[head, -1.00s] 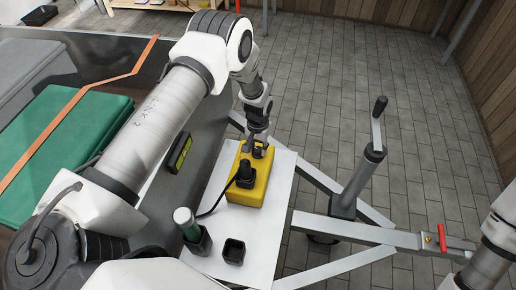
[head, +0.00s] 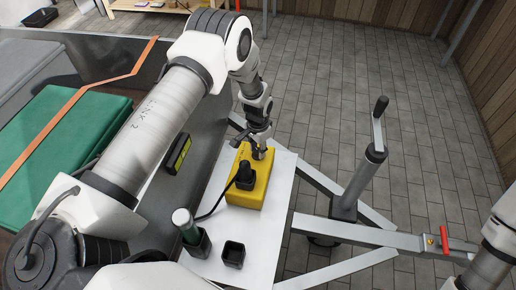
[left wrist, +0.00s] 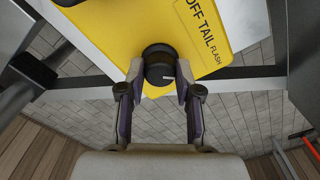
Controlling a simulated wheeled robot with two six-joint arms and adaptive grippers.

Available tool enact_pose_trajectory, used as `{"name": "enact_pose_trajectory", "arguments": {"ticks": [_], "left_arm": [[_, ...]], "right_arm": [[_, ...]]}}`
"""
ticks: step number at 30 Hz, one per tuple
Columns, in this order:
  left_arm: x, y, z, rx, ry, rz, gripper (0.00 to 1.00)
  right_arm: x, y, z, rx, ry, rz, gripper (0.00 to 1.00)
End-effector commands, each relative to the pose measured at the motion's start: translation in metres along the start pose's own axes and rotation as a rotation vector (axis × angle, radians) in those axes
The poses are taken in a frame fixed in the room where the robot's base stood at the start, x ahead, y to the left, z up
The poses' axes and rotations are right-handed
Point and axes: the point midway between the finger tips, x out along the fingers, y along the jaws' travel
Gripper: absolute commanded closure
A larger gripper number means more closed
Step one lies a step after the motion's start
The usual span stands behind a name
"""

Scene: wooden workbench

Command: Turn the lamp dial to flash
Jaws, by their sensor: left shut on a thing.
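The yellow lamp box (head: 244,190) stands on the white plate, with a black plug and cable at its near side. In the left wrist view the box (left wrist: 110,45) carries the printed words OFF, TAIL and FLASH (left wrist: 209,58). The round black dial (left wrist: 160,66) sits near the box's edge, with a small pale mark on its face. My left gripper (head: 259,154) points down over the far end of the box. In the left wrist view its fingers (left wrist: 160,82) are shut on the dial, one on each side. My right gripper is out of view.
A crank post (head: 362,170) stands to the right on the metal frame. A red-handled lever (head: 444,240) is at the right.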

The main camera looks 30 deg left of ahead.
Motion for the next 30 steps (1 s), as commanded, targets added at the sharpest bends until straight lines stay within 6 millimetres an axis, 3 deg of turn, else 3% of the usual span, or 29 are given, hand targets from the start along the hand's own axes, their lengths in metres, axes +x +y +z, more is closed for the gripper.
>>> {"name": "enact_pose_trajectory", "arguments": {"ticks": [5, 6, 7, 8, 16, 20, 30], "left_arm": [[0.001, 0.000, 0.001, 0.001, -0.003, 0.001, 1.00], [0.001, 0.000, 0.001, 0.001, -0.003, 0.001, 0.56], [0.001, 0.000, 0.001, 0.001, -0.003, 0.001, 0.45], [0.001, 0.000, 0.001, 0.000, -0.003, 0.001, 0.41], [0.000, 0.000, 0.000, -0.001, 0.000, 0.000, 0.41], [-0.010, 0.000, -0.001, -0.001, 0.001, 0.000, 0.41], [-0.090, -0.001, -0.001, -0.001, 0.002, -0.001, 0.41]], "right_arm": [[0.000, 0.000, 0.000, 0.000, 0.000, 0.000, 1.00], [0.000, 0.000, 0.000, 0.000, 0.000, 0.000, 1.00], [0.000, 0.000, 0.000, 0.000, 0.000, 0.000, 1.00], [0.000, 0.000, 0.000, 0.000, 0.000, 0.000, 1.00], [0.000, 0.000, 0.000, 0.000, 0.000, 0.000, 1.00], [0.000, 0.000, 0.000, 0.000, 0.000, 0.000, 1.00], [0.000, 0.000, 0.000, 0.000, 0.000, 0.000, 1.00]]}}
